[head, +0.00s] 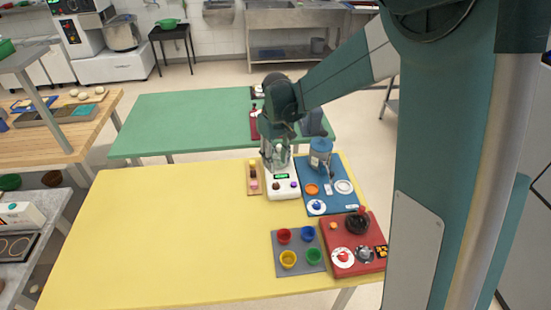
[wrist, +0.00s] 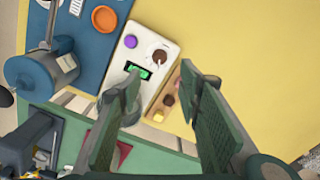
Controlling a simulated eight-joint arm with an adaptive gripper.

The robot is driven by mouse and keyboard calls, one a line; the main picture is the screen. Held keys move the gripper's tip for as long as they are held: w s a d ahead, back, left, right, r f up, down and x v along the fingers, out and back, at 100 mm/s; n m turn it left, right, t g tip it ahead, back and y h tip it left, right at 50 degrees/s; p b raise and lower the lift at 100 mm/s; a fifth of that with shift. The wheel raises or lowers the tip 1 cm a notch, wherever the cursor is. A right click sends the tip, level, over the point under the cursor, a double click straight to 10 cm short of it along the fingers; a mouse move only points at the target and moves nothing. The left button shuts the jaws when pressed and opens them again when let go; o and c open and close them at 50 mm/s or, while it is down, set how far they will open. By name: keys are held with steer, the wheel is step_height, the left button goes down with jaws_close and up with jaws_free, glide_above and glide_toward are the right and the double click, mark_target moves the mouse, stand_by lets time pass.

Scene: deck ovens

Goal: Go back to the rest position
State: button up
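My gripper (head: 277,158) hangs at the end of my arm, over the back part of a white device (head: 283,189) on the yellow table. In the wrist view the two fingers of my gripper (wrist: 160,75) stand wide apart with nothing held between them. The white device (wrist: 146,68) shows beyond and between them, with a lit green display, a purple knob and a brown knob. I cannot tell how far the fingertips are above it.
A wooden board (head: 254,188) with small items lies left of the device. A blue mat (head: 330,205) with a blue machine (head: 320,152) is to the right. A red board (head: 342,268) and a grey tray (head: 279,262) with coloured bowls are in front. The yellow table's left side (head: 150,230) is clear.

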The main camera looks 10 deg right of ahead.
steer(key=s+d+r+m+t, duration=0.1)
steer(key=s+d+r+t, duration=0.15)
steer(key=s+r, duration=0.45)
steer(key=s+d+r+m+t, duration=0.1)
steer(key=s+d+r, duration=0.3)
steer(key=s+r, duration=0.25)
steer(key=s+d+m+t, duration=0.1)
steer(key=s+d+t, duration=0.1)
steer(key=s, duration=0.7)
steer(key=s+d+r+m+t, duration=0.1)
steer(key=s+d+m, duration=0.1)
steer(key=s, duration=0.7)
steer(key=shift+s+d+t, duration=0.35)
steer(key=shift+d, duration=0.3)
stand_by(2.9)
